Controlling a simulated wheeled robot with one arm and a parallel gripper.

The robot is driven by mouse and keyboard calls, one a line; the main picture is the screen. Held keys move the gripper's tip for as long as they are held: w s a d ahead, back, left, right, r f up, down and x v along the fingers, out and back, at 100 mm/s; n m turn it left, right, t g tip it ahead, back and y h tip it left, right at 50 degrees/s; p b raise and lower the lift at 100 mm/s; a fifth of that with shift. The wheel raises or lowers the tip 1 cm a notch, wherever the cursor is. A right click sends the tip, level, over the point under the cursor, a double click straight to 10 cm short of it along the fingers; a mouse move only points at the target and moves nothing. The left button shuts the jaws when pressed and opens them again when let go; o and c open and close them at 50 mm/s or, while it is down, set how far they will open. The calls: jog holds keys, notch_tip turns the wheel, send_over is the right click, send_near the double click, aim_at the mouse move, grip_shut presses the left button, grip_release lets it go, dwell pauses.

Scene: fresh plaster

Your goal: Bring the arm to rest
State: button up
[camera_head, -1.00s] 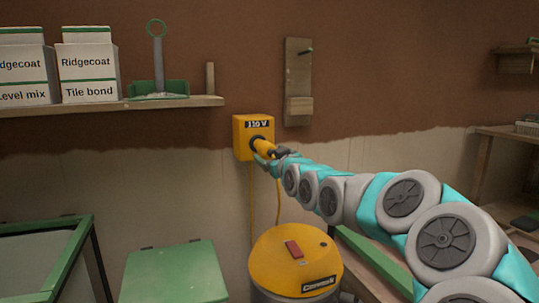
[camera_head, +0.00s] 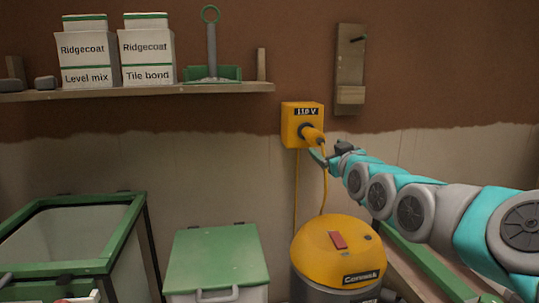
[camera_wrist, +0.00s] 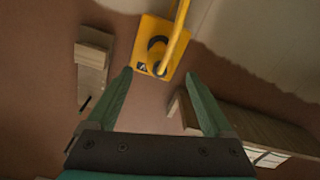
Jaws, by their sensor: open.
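My gripper (camera_head: 325,158) is in front of the wall, just to the lower right of the yellow plug (camera_head: 313,136). In the wrist view my gripper (camera_wrist: 160,98) is open, its two green fingers spread with nothing between them. The plug sits in the yellow 110 V socket box (camera_head: 302,112) on the wall, and its yellow cable hangs down. The box also shows in the wrist view (camera_wrist: 143,54), beyond the fingertips, with the plug and cable across it. My arm stretches in from the right of the head view.
A yellow-topped machine (camera_head: 338,250) stands below the socket. A shelf (camera_head: 130,92) with two Ridgecoat boxes is on the left. A wooden wall bracket (camera_head: 350,70) hangs right of the socket. A green-lidded bin (camera_head: 217,258) and a green-framed glass tank (camera_head: 70,235) stand lower left.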

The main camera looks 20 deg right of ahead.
jog(key=s+a+f+n+g+y+p, duration=0.1)
jog(key=s+a+f+g+y+p, duration=0.2)
jog(key=a+f, duration=0.6)
jog(key=s+a+f+n+g+y+p, duration=0.15)
jog(key=s+a+f+g, duration=0.45)
jog(key=a, duration=0.6)
jog(key=s+a+f+g+p, duration=0.1)
jog(key=s+a+f+g, duration=0.1)
jog(key=s, duration=0.7)
jog(key=s+a+f+m+g+p, duration=0.1)
jog(key=s+a+f+g, duration=0.2)
jog(key=s, duration=0.6)
jog(key=s+a+f+m+g, duration=0.1)
jog(key=s+a+f+g, duration=0.2)
jog(key=s+g, duration=0.2)
jog(key=s, duration=0.3)
jog(key=shift+s+a+f+p, duration=0.25)
jog(key=shift+s+a+p, duration=0.15)
jog(key=shift+d+m, duration=0.1)
jog(key=shift+m, duration=0.25)
